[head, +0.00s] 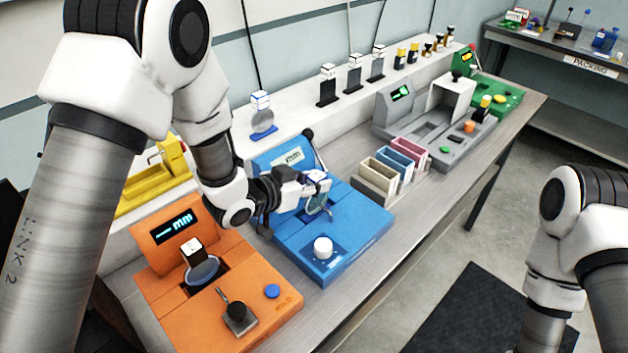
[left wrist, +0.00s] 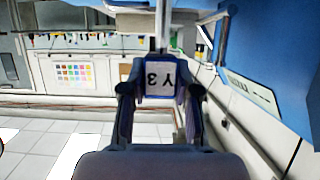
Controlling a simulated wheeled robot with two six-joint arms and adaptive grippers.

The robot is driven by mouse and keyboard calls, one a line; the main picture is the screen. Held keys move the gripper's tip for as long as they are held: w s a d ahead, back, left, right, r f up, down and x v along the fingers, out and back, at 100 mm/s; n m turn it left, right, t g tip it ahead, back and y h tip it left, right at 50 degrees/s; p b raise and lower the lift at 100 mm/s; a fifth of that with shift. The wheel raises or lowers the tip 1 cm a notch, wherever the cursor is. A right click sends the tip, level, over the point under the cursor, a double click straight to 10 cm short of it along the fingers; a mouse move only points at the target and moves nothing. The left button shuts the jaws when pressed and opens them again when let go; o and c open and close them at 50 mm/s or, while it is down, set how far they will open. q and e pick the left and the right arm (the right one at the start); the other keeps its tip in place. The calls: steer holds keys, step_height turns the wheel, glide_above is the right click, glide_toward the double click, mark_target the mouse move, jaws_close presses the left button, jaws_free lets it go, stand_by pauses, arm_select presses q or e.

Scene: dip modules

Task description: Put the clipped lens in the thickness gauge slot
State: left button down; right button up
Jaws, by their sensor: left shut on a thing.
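My left gripper (head: 305,188) is shut on the white clip block (head: 319,178) of a clipped lens (head: 317,203). The round lens hangs below the block, just above the blue mm-display device (head: 352,222); whether it touches the device is hidden. In the left wrist view the block (left wrist: 160,80) sits between the fingers, marked "Y3" upside down. An orange device (head: 165,277) with an mm display holds another clipped lens (head: 203,271) in its recess. I cannot tell by label which device is the thickness gauge. My right gripper is outside the view.
Another clipped lens (head: 263,121) stands on the rear ledge. Three small bins (head: 378,180), a grey device (head: 430,125) and a green device (head: 497,92) stand further right. Bare bench lies along the front edge.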

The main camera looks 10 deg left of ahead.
arm_select(q)
steer(key=c, duration=1.2)
jaws_free()
steer(key=shift+f, duration=0.15)
steer(key=o, duration=0.3)
steer(key=shift+w, duration=0.2)
steer(key=shift+o, duration=0.2)
steer(key=shift+s, duration=0.1)
steer(key=shift+s+r, duration=0.1)
steer(key=shift+r, duration=0.15)
steer(key=b+v, duration=0.1)
steer(key=v, duration=0.6)
steer(key=shift+a, duration=0.15)
